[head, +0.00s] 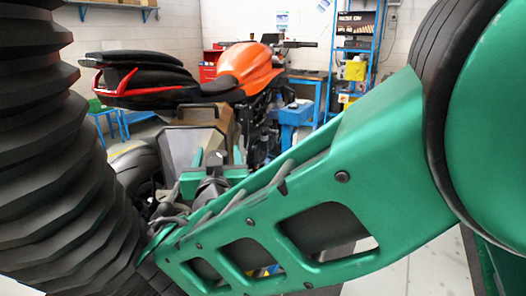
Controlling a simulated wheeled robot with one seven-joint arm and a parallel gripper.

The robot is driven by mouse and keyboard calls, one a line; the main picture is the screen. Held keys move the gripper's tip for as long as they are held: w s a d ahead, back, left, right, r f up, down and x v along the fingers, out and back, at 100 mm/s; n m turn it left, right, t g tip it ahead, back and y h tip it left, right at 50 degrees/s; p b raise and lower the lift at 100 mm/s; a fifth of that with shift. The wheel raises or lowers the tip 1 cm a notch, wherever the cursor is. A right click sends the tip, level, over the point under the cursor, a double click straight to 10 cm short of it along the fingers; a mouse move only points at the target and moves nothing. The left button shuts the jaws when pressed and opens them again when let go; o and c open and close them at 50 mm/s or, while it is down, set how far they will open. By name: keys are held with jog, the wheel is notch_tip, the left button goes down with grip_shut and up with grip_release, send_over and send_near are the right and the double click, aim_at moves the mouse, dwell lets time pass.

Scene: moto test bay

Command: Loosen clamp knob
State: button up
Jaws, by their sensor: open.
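I cannot make out a clamp knob with certainty. A small green block (222,176) with a dark rounded piece (211,189) below it shows just beyond my green arm link; I cannot tell whether it is a clamp or part of my arm. The motorcycle (240,68) has an orange tank, a black seat and a red tail frame, and stands behind it. Its lower part is largely hidden by my arm. I see no gripper fingers; the far end of my arm is hidden or out of the picture.
A grey, angular panel (181,146) stands in front of the motorcycle, near a dark tyre (138,165). A blue shelf rack (357,45) stands at the back wall. A red cabinet (211,58) is behind the seat. Pale floor (435,268) shows at the lower right.

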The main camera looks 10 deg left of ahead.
jog(key=shift+x, duration=1.2)
jog(key=shift+c, duration=0.7)
jog(key=c, duration=0.9)
